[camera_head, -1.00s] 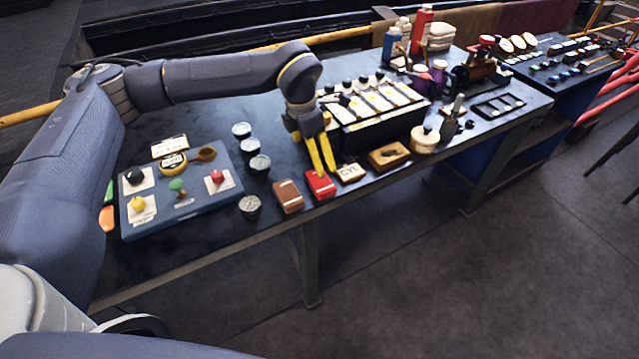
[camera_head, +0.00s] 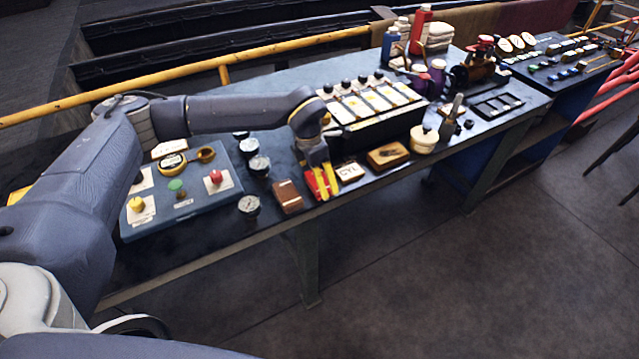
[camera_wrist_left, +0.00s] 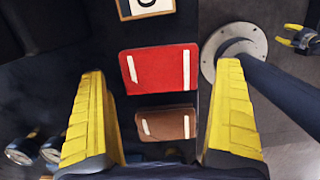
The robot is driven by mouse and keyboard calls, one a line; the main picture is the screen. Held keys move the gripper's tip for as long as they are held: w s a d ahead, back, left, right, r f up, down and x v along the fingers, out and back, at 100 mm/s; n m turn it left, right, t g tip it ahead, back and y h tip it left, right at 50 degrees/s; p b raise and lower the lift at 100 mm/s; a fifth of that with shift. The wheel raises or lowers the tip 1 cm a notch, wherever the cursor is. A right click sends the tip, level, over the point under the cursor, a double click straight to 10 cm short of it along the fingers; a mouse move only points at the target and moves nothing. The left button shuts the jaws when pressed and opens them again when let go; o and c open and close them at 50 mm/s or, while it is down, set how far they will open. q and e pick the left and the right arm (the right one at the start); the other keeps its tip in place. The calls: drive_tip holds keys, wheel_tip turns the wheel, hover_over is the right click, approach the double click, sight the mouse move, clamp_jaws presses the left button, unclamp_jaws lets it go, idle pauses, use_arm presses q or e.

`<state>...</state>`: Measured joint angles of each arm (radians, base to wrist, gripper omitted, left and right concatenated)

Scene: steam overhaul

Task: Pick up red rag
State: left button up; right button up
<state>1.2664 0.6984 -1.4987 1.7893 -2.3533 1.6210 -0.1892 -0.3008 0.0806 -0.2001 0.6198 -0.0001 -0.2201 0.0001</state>
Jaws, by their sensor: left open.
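The red rag (camera_head: 312,185) lies folded near the front edge of the workbench, partly hidden by my left gripper in the head view. In the left wrist view the red rag (camera_wrist_left: 158,68) is a flat red rectangle with two white stripes. My left gripper (camera_head: 328,196) is open and points down over the rag. In the wrist view its yellow fingers (camera_wrist_left: 165,75) stand on either side of the rag, with gaps, and nothing is held. My right gripper (camera_wrist_left: 292,36) shows small at the wrist view's right edge; its opening is unclear.
A brown striped rag (camera_head: 289,197) lies just left of the red one, and a white CYL card (camera_head: 349,172) just right. A black rack (camera_head: 375,128) stands behind.

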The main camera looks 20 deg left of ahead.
use_arm(q)
drive_tip(key=shift+w+d+f, duration=0.15)
drive_tip(key=shift+f, duration=1.2)
drive_tip(key=shift+c, duration=0.6)
drive_tip(key=c, duration=0.9)
